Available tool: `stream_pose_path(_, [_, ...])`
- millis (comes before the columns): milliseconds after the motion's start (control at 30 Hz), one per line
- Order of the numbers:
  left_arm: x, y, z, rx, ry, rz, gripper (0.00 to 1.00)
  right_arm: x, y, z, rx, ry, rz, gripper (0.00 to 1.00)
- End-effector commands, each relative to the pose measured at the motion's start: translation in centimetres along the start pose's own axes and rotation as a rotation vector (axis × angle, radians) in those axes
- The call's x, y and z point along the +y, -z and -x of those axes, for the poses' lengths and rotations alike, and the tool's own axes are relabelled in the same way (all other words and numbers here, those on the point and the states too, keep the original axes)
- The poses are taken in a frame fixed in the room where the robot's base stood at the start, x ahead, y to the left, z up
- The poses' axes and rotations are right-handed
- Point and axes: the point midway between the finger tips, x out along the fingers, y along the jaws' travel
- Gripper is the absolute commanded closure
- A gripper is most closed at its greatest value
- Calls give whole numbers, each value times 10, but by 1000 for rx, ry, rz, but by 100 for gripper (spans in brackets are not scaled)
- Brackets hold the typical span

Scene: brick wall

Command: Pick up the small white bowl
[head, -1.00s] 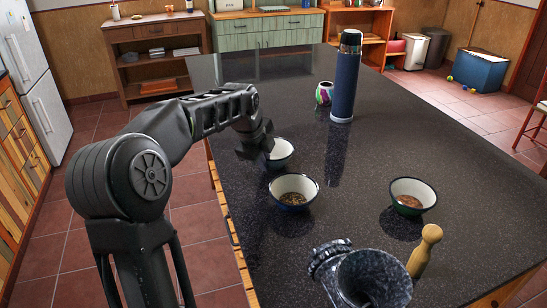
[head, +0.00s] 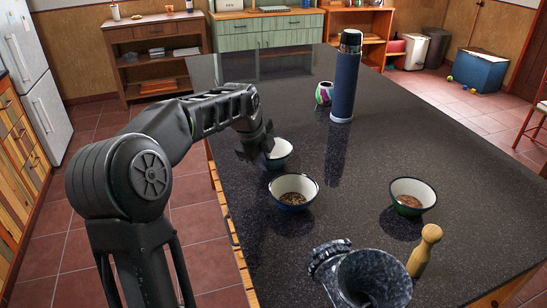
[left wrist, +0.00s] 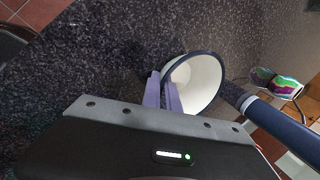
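The small white bowl (head: 283,152), with a dark rim, stands near the left edge of the dark table and looks empty. My left gripper (head: 262,158) is at its left side, hiding part of it. In the left wrist view the two purple fingers (left wrist: 161,92) are close together at the near rim of the white bowl (left wrist: 200,82), with the wall seemingly pinched between them. The bowl seems to rest on the table still. My right gripper is not in view.
A bowl with dark contents (head: 293,192) stands just in front, and another with reddish contents (head: 412,197) to the right. A stone mortar (head: 368,280) and wooden pestle (head: 424,250) are nearest.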

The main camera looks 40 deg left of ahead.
Motion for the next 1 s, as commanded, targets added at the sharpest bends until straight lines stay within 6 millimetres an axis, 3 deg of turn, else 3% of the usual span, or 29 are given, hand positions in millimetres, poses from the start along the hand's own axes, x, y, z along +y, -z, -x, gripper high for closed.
stream_pose_path(633, [-1, 0, 3, 0, -3, 1, 100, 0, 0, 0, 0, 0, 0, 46])
stream_pose_path(767, [-7, 0, 16, 0, 0, 0, 100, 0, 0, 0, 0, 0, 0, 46])
stream_pose_path(1000, [-27, 0, 59, -1, 3, -1, 100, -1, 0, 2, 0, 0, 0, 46])
